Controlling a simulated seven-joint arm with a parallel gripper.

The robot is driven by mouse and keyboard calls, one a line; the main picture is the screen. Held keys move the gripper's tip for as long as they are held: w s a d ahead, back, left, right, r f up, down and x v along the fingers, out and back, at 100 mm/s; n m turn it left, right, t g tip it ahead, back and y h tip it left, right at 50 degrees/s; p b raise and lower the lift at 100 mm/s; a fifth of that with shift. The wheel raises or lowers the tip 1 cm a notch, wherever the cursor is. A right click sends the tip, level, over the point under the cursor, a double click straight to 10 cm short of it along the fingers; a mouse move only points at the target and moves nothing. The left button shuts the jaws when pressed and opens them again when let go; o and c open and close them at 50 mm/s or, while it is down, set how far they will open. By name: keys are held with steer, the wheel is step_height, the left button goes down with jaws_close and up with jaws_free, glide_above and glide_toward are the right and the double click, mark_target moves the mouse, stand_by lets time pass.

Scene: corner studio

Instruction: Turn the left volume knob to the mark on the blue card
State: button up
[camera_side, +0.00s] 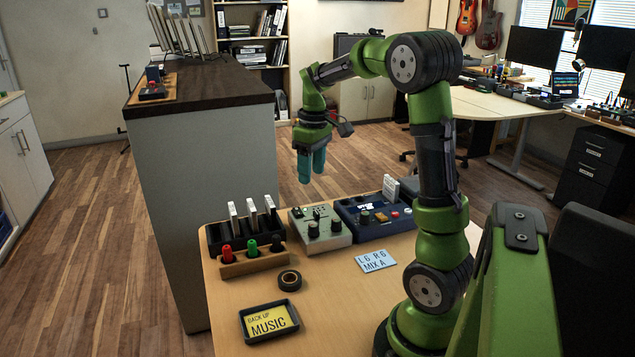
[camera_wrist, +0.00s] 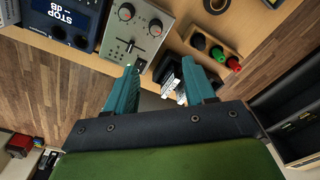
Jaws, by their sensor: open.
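The grey mixer box (camera_side: 333,240) stands at the back of the wooden table with two dark knobs on its front part. The left knob (camera_side: 313,230) is the one nearer the coloured plugs; in the wrist view it appears on the right (camera_wrist: 155,27). The right knob (camera_side: 336,225) is beside it. Their pointer positions are too small to read surely. The blue card (camera_side: 376,261) lies flat in front and seems to read "L 6 R 6 MIX A". My gripper (camera_side: 311,178) hangs above and behind the mixer, fingers down, open, empty and apart from the knobs.
A navy device (camera_side: 370,222) with display and buttons stands right of the mixer. Left are a wooden block with coloured plugs (camera_side: 252,262) and a black rack (camera_side: 229,236) with white cards. A tape roll (camera_side: 290,281) and a tray with yellow card (camera_side: 268,322) lie in front.

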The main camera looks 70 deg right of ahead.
mark_target(314, 225)
steer(key=f+n, duration=0.1)
steer(key=f, duration=0.4)
steer(key=f+n, duration=0.1)
steer(key=f, duration=0.4)
steer(key=f+n, duration=0.1)
steer(key=f, duration=0.4)
steer(key=shift+s+d+f, duration=0.1)
steer(key=shift+d+f, duration=0.1)
steer(key=shift+d, duration=0.1)
steer(key=shift+c, duration=0.4)
jaws_close()
